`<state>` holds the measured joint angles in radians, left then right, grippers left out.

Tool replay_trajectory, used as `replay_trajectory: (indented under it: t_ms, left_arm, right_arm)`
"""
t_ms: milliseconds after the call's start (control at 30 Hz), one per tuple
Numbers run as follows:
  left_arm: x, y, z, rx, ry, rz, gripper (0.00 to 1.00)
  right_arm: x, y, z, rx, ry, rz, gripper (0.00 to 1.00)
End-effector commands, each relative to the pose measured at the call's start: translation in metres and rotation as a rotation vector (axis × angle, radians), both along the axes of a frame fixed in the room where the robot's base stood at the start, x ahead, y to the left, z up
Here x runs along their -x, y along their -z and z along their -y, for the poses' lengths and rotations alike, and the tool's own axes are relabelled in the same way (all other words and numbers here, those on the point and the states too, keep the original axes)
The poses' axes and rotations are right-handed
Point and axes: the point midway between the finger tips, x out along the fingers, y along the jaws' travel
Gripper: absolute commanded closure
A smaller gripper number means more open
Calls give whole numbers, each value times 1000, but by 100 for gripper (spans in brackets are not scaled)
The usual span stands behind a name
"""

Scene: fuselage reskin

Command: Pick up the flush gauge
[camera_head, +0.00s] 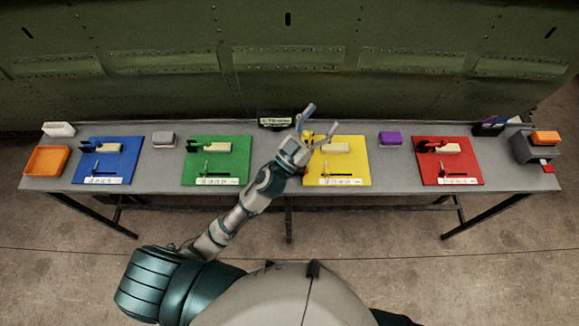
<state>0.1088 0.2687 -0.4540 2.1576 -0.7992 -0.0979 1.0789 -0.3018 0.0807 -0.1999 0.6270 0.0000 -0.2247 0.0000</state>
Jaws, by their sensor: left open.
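My left gripper (321,119) reaches over the back middle of the grey table (277,170). Its two fingers are spread, with nothing seen held between them. A small yellow object (307,136) shows right by the gripper's palm, partly hidden by it. A black box with a green display (275,122) stands at the back edge, just left of the fingers. I cannot tell for certain which small item is the flush gauge. My right gripper is not in view.
Blue (107,160), green (217,160), yellow (351,160) and red (447,160) boards carry small parts. An orange tray (46,161) is at left, a purple block (390,138) at back right. A green riveted fuselage wall (300,60) rises behind.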

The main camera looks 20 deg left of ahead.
Motion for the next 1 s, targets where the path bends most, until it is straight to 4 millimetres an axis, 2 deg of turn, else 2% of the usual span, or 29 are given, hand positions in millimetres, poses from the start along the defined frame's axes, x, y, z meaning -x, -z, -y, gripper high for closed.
replay_trajectory:
  t_ms: [33,67,100,167,233,333,367,433,500,567,600,700,800,900,1000]
  left_arm:
    - [11,-23,29,-39,141,110,28]
    - [21,-32,48,-71,240,166,28]
    - [35,-38,72,-127,372,223,28]
    - [57,-35,103,-243,566,276,28]
    - [79,-16,129,-421,779,279,28]
    - [93,32,140,-741,1015,172,28]
    - [92,49,137,-846,1063,112,28]
    - [83,86,117,-1100,1124,-67,28]
    - [65,114,82,-1336,1109,-289,28]
    - [48,127,47,-1502,1042,-487,28]
    - [37,130,24,-1591,979,-612,28]
    - [17,128,-26,-1735,806,-872,28]
    - [7,121,-57,-1798,677,-1029,28]
    - [4,122,-69,-1818,620,-1097,28]
    - [4,136,-71,-1820,616,-1107,28]
  right_arm:
    - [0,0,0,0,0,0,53]
    - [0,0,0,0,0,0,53]
    - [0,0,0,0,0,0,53]
    - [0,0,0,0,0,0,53]
    - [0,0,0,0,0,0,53]
    - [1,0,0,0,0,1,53]
    - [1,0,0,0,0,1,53]
    - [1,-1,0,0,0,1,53]
    - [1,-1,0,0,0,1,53]
    - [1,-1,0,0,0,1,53]
    - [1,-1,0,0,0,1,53]
    - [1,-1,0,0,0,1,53]
    - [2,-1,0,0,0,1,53]
    - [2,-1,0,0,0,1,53]
    - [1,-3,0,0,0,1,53]
